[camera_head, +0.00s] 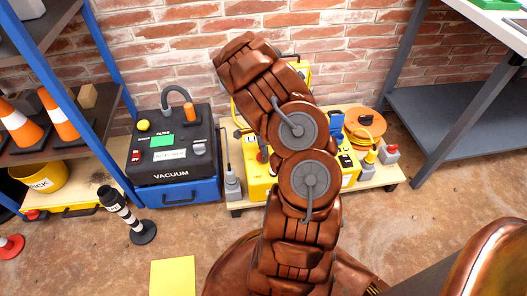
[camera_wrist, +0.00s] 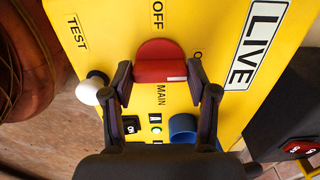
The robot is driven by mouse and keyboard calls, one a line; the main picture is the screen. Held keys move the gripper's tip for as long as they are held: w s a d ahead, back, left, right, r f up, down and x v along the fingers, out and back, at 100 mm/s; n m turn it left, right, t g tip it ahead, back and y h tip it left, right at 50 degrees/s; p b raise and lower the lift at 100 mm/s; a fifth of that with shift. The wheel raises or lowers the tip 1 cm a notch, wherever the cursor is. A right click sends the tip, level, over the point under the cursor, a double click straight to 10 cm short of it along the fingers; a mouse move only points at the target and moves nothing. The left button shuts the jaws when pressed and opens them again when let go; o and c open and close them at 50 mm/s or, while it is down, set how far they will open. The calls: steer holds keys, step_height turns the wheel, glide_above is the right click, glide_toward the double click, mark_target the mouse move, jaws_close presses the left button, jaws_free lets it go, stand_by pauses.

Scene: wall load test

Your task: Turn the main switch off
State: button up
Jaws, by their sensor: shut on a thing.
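The main switch (camera_wrist: 160,60) is a red rotary handle on a yellow panel (camera_wrist: 110,25), seen in the wrist view above the word MAIN. A white mark on it sits at its lower right, near a label of which only an O shows. The word OFF is printed above it. My gripper (camera_wrist: 160,79) has one dark finger at each side of the handle's lower part and is shut on it. In the head view the yellow unit (camera_head: 258,187) stands mostly behind my arm, which hides my gripper.
Beside the handle are a white knob (camera_wrist: 93,87) near TEST, a small black switch (camera_wrist: 131,126), a green light and a blue round part (camera_wrist: 183,127). A black and blue vacuum unit (camera_head: 172,150) stands left of the yellow unit. Shelves (camera_head: 445,110) flank both sides.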

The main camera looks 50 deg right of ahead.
steer(key=n+p, duration=0.2)
steer(key=n, duration=0.1)
steer(key=shift+a+r+p, duration=0.1)
steer(key=shift+r+p, duration=0.05)
steer(key=shift+p, duration=0.15)
steer(key=n+p, duration=0.3)
steer(key=n, duration=0.2)
steer(key=shift+w+n, duration=0.1)
steer(key=shift+n, duration=0.2)
steer(key=n+p, duration=0.2)
steer(key=n, duration=0.3)
steer(key=shift+p, duration=0.35)
steer(key=shift+n+p, duration=0.7)
steer(key=shift+n, duration=1.4)
steer(key=o, duration=1.2)
steer(key=shift+c, duration=0.2)
